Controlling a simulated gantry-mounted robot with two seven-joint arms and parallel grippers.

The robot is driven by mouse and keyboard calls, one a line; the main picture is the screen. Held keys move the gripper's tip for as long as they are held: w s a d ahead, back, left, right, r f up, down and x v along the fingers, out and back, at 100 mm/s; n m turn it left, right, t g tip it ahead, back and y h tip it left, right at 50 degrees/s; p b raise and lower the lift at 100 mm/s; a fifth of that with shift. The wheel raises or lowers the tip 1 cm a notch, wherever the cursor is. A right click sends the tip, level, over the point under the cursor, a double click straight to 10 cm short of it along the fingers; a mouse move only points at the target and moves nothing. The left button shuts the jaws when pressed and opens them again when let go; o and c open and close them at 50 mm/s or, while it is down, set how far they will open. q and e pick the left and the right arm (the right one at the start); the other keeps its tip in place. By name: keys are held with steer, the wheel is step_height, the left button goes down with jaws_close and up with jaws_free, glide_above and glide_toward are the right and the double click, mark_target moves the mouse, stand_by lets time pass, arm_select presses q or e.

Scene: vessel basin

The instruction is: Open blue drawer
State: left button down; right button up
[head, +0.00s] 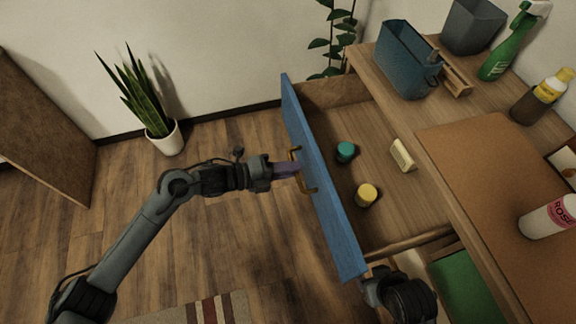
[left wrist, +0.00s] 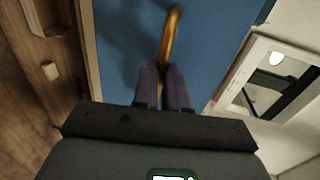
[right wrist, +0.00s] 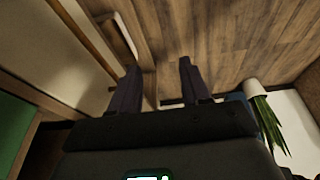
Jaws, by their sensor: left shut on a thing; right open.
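The blue drawer (head: 318,185) is pulled well out from the wooden desk in the head view, and its inside shows. Its brass handle (head: 309,188) is on the front face. My left gripper (head: 292,169) is shut on that handle. The left wrist view shows the two fingers closed around the brass bar (left wrist: 171,35) against the blue front. My right gripper (right wrist: 160,80) is open and empty in the right wrist view. In the head view the right arm is near the drawer's lower front corner, its fingertips partly hidden.
Inside the drawer are a teal-capped jar (head: 346,151), a yellow-capped jar (head: 367,194) and a cream block (head: 402,155). A blue bin (head: 408,62), green spray bottle (head: 502,48) and white bottle (head: 549,217) stand on the desk. A potted plant (head: 163,137) stands on open floor.

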arm_select(q)
steer(key=c, duration=1.2)
jaws_free()
steer(key=shift+o, duration=0.2)
steer(key=p+v, duration=0.2)
steer(key=v, duration=0.9)
